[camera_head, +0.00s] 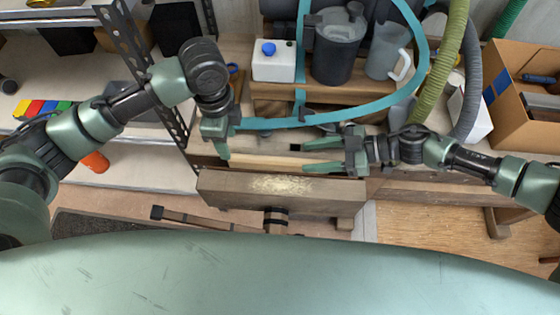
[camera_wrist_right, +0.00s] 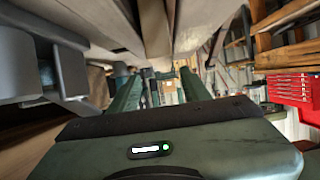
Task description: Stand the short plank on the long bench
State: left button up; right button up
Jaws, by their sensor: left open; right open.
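Contact with the wood cannot be told.
A perforated metal post (camera_head: 150,75) stands near my left arm. A cardboard box (camera_head: 525,95) is at right. Red drawers (camera_wrist_right: 292,88) show in the wrist view.

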aim_at(285, 161)
pick_arm(q)
jog(key=shift+s+r, duration=0.2)
jog(key=shift+s, duration=0.3)
pick_arm(e)
jog(key=shift+s+a+r, duration=0.1)
jog(key=shift+s+r, duration=0.1)
jog(key=shift+s, duration=0.3)
pick_arm(q)
jog(key=shift+w+f, duration=0.1)
jog(key=shift+f, duration=0.15)
pick_arm(e)
jog(key=shift+a+f, duration=0.1)
jog(key=shift+a, duration=0.05)
pick_arm(q)
notch_tip(285, 161, down, 6)
jog(key=shift+r, duration=0.1)
pick_arm(e)
jog(key=x, duration=0.6)
jog(key=shift+w, duration=0.1)
pick_arm(q)
jog(key=shift+w+f, duration=0.1)
jog(key=shift+f, duration=0.75)
pick_arm(e)
jog(key=shift+w+a+f, duration=0.1)
jog(key=shift+a+f, duration=0.25)
jog(key=shift+a, duration=0.3)
pick_arm(q)
grip_shut()
pick_arm(e)
grip_shut()
